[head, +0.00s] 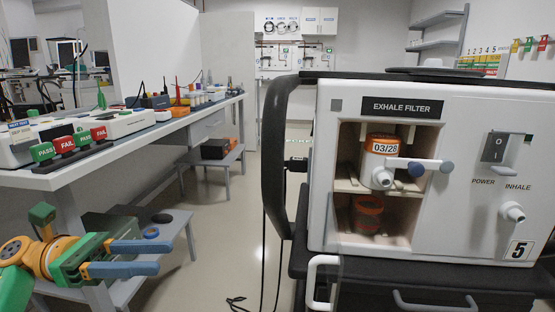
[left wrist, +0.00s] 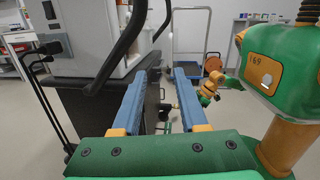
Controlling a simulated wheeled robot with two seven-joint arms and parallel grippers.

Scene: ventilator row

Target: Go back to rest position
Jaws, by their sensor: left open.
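My left gripper (head: 157,257) is at the lower left of the head view, its two blue fingers apart and nothing between them. It is beside the long workbench, well away from the ventilator. In the left wrist view the same open fingers (left wrist: 160,78) point past a dark cart. The white ventilator (head: 470,150), numbered 5, stands at the right with its EXHALE FILTER bay open. A white and orange filter marked 03/28 (head: 380,148) sits on the upper shelf of the bay. An orange filter (head: 367,214) is in the shaded lower part. My right gripper is not in the head view.
The workbench (head: 150,135) carries green PASS and red FAIL blocks (head: 63,147) and test devices. A low grey side table (head: 178,222) stands beneath. The ventilator's black cart (head: 430,280) has a dark upright handle (head: 277,150). Floor (head: 225,215) between bench and cart is mostly clear.

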